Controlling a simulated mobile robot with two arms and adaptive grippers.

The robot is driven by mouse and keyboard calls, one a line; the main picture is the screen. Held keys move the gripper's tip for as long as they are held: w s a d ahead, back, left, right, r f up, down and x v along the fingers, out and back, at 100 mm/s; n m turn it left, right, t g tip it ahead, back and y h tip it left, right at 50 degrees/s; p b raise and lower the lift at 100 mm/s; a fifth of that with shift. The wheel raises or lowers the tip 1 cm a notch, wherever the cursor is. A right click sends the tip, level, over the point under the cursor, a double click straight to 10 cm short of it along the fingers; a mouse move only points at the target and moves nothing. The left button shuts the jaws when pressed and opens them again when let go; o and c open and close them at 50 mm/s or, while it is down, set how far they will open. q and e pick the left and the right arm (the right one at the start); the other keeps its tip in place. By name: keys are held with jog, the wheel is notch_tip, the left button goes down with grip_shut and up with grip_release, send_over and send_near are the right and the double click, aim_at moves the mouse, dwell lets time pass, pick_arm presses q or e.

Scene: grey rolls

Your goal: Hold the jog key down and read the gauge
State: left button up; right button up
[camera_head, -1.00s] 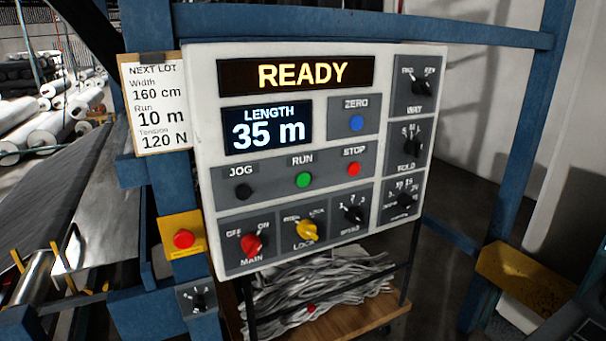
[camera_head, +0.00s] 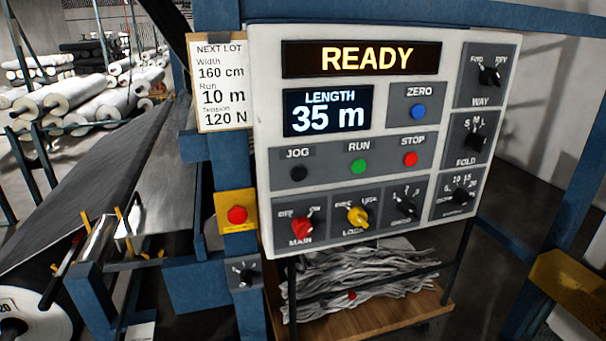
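The control panel (camera_head: 262,120) faces me, white with grey plates. The black JOG key (camera_head: 298,173) sits at the left of the row with the green RUN (camera_head: 358,166) and red STOP (camera_head: 410,159) buttons; nothing touches it. The upper display (camera_head: 361,58) reads READY. The LENGTH display (camera_head: 327,111) reads 35 m. A dial gauge with a needle is not clearly visible; part of a white disc marked 20 (camera_head: 28,312) shows at the lower left, cut by the frame edge. Neither of my grippers is in view.
A NEXT LOT card (camera_head: 221,86) reads width 160 cm, run 10 m, tension 120 N. A red button on a yellow box (camera_head: 237,215) sits left of the panel. Grey sheet (camera_head: 105,165) runs along the machine at left. Blue posts frame the panel.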

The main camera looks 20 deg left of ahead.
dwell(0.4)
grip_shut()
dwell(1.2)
